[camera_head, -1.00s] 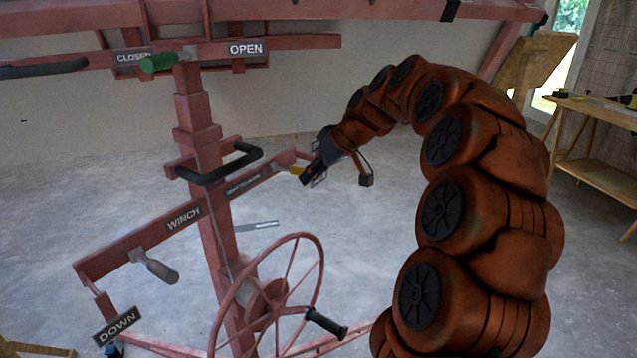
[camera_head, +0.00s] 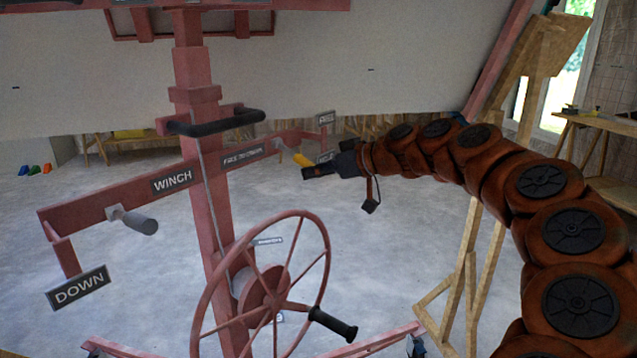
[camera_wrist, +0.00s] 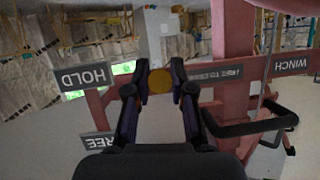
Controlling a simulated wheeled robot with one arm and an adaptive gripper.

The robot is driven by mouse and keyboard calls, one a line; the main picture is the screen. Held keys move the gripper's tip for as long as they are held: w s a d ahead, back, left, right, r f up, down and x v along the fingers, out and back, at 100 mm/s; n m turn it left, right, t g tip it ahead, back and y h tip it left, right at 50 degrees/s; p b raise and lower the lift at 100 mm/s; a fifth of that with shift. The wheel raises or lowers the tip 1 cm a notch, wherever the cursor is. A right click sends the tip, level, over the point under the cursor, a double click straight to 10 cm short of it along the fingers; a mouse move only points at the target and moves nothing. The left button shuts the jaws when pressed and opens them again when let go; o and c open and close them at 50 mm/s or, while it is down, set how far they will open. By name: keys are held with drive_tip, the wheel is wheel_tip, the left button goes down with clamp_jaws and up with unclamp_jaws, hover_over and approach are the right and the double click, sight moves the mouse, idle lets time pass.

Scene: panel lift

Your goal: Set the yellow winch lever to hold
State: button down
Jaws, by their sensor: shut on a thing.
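The yellow winch lever (camera_head: 302,159) sits at the right part of the red crossbar (camera_head: 88,205), sloping down to the right from its pivot. My gripper (camera_head: 306,172) reaches it from the right. In the wrist view, which is upside down, the lever's round yellow end (camera_wrist: 160,81) lies between the two fingers (camera_wrist: 160,84), which are shut on it. The HOLD sign (camera_wrist: 83,77) is level with the yellow end there, and the FREE sign (camera_wrist: 97,145) is farther down the picture. In the head view the HOLD sign (camera_head: 324,157) is the lower one, partly hidden.
A red spoked wheel (camera_head: 262,290) with a black crank handle stands low in front of the post (camera_head: 193,60). A black bar handle (camera_head: 215,126) juts from the post. A grey-handled crank (camera_head: 133,219) is at left, above the DOWN sign (camera_head: 78,288). Wooden trestles stand right.

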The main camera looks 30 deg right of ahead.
drive_tip(key=shift+w+a+f+t+b, duration=0.15)
drive_tip(key=shift+f+t+b, duration=0.4)
drive_tip(key=shift+b, duration=0.5)
drive_tip(key=c, duration=1)
unclamp_jaws()
drive_tip(key=v, duration=1.2)
drive_tip(key=shift+w+d, duration=0.1)
drive_tip(key=shift+d, duration=0.15)
drive_tip(key=shift+f, duration=0.1)
